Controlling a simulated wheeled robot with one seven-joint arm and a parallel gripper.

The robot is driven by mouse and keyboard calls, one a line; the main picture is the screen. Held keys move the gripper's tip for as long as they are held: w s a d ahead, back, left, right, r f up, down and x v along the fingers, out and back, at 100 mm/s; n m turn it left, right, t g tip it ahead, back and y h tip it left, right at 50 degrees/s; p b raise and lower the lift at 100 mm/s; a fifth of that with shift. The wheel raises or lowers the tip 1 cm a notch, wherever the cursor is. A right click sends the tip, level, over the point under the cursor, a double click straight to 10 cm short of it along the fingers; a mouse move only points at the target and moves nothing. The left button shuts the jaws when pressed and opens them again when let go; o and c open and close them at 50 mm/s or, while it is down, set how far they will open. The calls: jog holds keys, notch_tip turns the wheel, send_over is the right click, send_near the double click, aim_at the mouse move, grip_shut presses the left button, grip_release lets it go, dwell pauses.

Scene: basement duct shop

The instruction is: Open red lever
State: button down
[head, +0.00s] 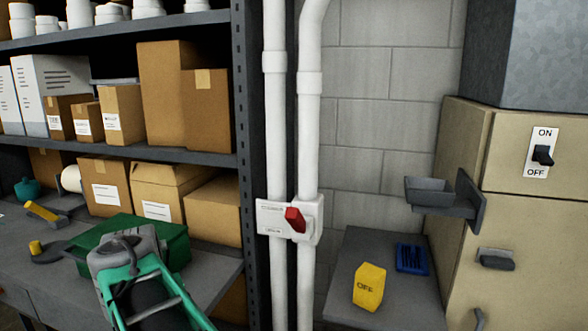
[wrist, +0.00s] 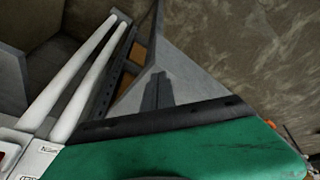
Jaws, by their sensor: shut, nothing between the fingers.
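The red lever (head: 295,219) is on a white plate (head: 271,218) fixed across two white vertical pipes in the head view. It sticks out from the plate, tilted slightly. In the wrist view, part of the white plate (wrist: 38,157) shows at the lower left, with a bit of red at the left edge. My gripper (wrist: 157,90) shows in the wrist view as dark grey fingers, shut and empty, apart from the plate. In the head view my teal and grey arm is at the bottom left, below and left of the lever; its fingers cannot be made out there.
Shelves with cardboard boxes (head: 212,108) and a workbench with a green bin (head: 176,243) stand at the left.

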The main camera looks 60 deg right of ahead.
jog(key=s+d+r+m+h+p, duration=0.1)
jog(key=s+d+r+m+p, duration=0.15)
jog(key=d+r, duration=0.6)
jog(key=s+d+r+m+h+p, duration=0.1)
jog(key=s+d+r+m+p, duration=0.15)
jog(key=d+r, duration=0.6)
notch_tip(320, 180, up, 14)
jog(key=m+g+h+p, duration=0.1)
jog(key=m+g+p, duration=0.1)
jog(key=m+p, duration=0.35)
send_over(295, 208)
jog(key=a, duration=0.1)
jog(key=shift+a+r, duration=0.1)
jog(key=b+x, duration=0.2)
jog(key=x, duration=0.7)
jog(key=shift+b, duration=0.35)
jog(key=a+f, duration=0.2)
jog(key=f, duration=0.1)
jog(key=shift+s+a+f, duration=0.1)
jog(key=shift+a, duration=0.05)
jog(key=shift+f, duration=0.15)
